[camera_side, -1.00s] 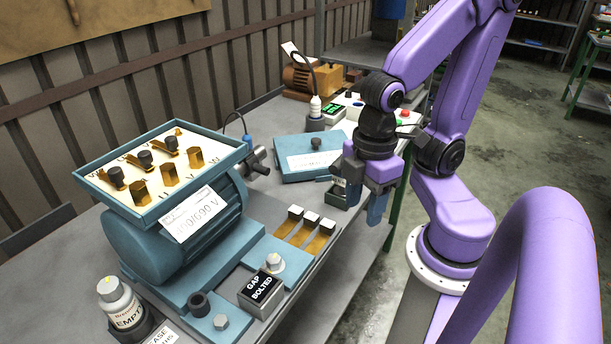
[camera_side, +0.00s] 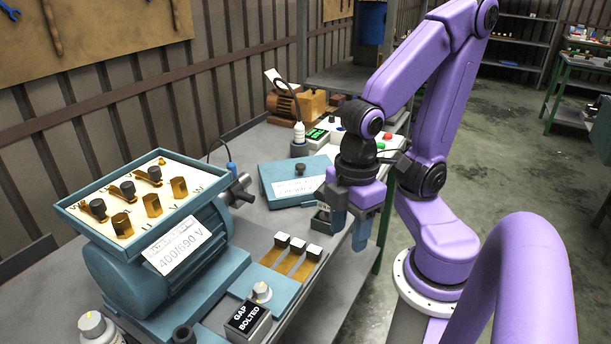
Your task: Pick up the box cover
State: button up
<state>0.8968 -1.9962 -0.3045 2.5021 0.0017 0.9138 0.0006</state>
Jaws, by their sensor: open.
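The box cover (camera_side: 284,180) is a flat teal plate with a dark knob (camera_side: 300,169) on top and a white label on its front part. It lies on the grey bench behind the motor. My gripper (camera_side: 347,232) is open, with two blue fingers pointing down, to the right of the cover near the bench's right edge. It appears empty. The teal motor (camera_side: 160,255) stands at left with its open terminal box (camera_side: 145,198) on top, showing dark-capped and brass terminals.
A small dark green tray (camera_side: 319,222) sits close to my fingers. Three brass strips with white ends (camera_side: 292,252) lie in front of it. A "GAP BOLTED" block (camera_side: 246,318) stands at the front.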

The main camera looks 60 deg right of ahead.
jog(key=shift+o, duration=1.3)
